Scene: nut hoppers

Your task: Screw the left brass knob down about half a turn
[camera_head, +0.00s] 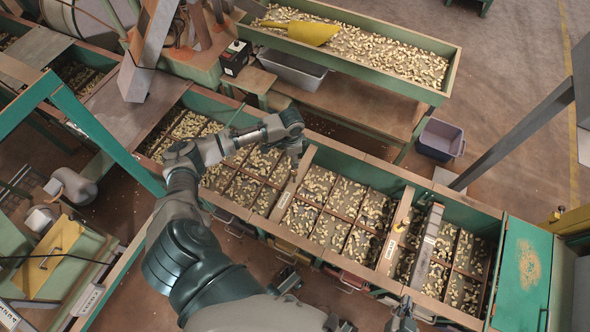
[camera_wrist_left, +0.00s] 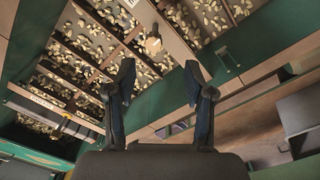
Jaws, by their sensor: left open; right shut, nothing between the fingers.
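In the left wrist view, a pale brass-coloured knob (camera_wrist_left: 153,43) stands on a divider board between hopper compartments. My open left gripper (camera_wrist_left: 160,76) has its two dark fingers apart, with nothing between them; in that picture the knob lies just beyond and slightly left of the fingertips. In the head view my left gripper (camera_head: 297,150) is over the hopper row near the left divider (camera_head: 289,185), and that knob is hidden there. A second, yellowish knob (camera_head: 400,228) shows on the right divider. My right gripper (camera_head: 403,315) is shut and empty at the bottom edge.
The green hopper row (camera_head: 455,205) holds nuts in several compartments. A green lid (camera_head: 520,285) covers the right end.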

